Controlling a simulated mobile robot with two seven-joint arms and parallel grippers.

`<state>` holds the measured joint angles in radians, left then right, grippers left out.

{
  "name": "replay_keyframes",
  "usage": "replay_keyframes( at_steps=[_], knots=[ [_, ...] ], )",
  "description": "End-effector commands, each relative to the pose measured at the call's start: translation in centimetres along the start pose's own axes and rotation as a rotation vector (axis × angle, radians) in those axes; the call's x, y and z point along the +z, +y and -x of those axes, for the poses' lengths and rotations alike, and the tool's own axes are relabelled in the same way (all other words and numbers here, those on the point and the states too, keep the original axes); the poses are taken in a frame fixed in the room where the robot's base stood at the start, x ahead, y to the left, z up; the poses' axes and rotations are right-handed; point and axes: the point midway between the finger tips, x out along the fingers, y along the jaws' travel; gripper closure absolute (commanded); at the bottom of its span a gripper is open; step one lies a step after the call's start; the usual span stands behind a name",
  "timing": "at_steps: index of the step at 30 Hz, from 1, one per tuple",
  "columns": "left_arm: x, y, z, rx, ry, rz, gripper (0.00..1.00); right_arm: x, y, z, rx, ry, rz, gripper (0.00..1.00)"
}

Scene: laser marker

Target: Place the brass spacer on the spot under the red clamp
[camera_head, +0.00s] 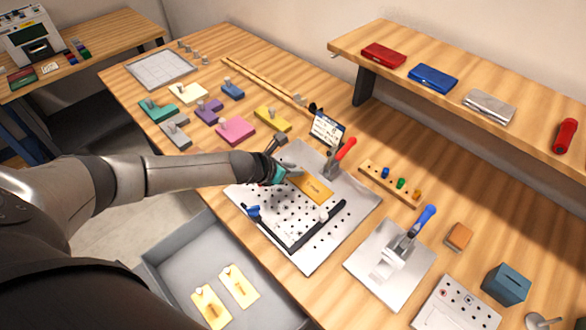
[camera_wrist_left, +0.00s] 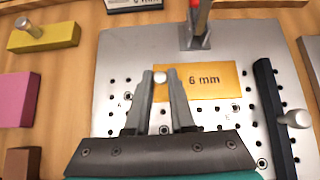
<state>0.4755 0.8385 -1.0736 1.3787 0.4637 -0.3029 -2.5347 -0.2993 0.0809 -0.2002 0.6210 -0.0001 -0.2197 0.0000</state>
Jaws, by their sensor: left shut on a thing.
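The brass spacer (camera_head: 314,189) is a flat rectangular plate marked "6 mm" with a small pale knob. It lies over the perforated steel plate (camera_head: 240,200), just in front of the red-handled clamp (camera_head: 338,160). In the left wrist view, my left gripper (camera_wrist_left: 162,80) is shut on the knob at the left part of the spacer (camera_wrist_left: 210,84), and the clamp (camera_wrist_left: 194,35) stands right behind the spacer. I cannot tell whether the spacer touches the plate. In the head view, my left gripper (camera_head: 292,171) reaches in from the left. My right gripper is out of view.
Black rails (camera_head: 300,240) with a knob stand on the perforated plate near the spacer. A blue-handled clamp (camera_head: 415,230) stands on a plate to the right. Two more brass plates lie in the grey bin (camera_head: 180,245). Coloured blocks (camera_head: 235,130) sit on the left. A display card (camera_head: 327,127) stands behind.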

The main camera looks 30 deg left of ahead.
Motion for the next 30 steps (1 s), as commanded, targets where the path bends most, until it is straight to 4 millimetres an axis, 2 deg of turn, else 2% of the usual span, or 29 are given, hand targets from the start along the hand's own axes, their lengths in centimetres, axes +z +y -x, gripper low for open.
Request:
replay_keyframes(
  at_steps=[3, 4, 12, 22, 26, 30],
  knots=[
    [0.0, 0.0, -0.2, 0.000, -0.003, 0.000, 1.00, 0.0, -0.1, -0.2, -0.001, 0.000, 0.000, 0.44],
    [-0.2, 0.0, -0.2, 0.000, 0.001, -0.001, 0.76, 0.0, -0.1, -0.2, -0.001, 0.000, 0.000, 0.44],
    [-0.1, 0.0, -0.1, 0.001, 0.001, 0.000, 0.48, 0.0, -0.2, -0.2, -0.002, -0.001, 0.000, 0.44],
    [0.1, 0.1, 0.2, 0.001, 0.001, 0.000, 0.48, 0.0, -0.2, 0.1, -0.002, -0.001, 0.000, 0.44],
    [-0.1, 0.1, 1.5, 0.001, 0.004, -0.001, 0.48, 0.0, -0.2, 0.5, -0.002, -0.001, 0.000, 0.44],
    [0.0, 0.1, 3.7, 0.001, 0.003, -0.002, 0.48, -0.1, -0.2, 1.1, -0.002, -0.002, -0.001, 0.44]
  ],
)
